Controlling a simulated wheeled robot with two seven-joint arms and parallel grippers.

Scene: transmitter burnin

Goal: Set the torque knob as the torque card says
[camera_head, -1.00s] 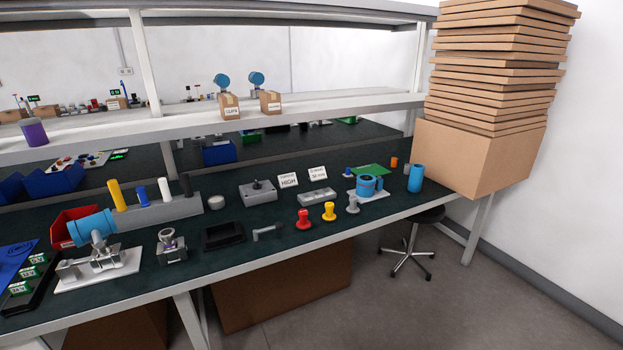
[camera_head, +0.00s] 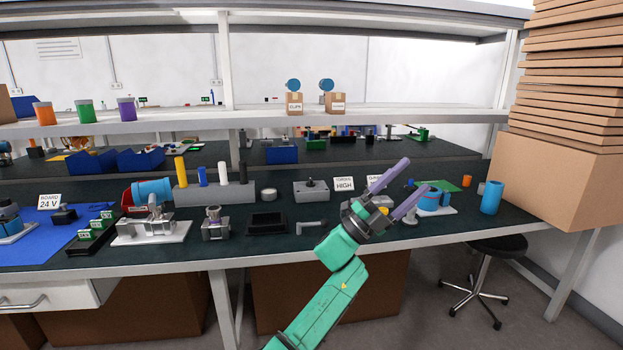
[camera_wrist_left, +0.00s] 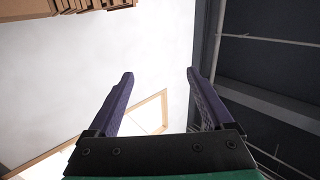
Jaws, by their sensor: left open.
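The torque card (camera_head: 344,184) stands upright on the dark bench top and reads "TORQUE HIGH". Just left of it is a grey box with a dark knob on top (camera_head: 311,184), which looks like the torque knob; its pointer setting is too small to read. My left gripper (camera_head: 417,174) is open and empty, raised in front of the bench to the right of the card, fingers pointing up and right. It also shows open in the left wrist view (camera_wrist_left: 160,72), facing wall and ceiling. My right gripper is not in view.
A second card (camera_head: 374,180) is partly hidden behind my left gripper. A black tray (camera_head: 267,222) and a grey handle-shaped part (camera_head: 312,226) lie in front of the knob box. A blue cylinder (camera_head: 491,197) and stacked cardboard (camera_head: 565,170) stand at right.

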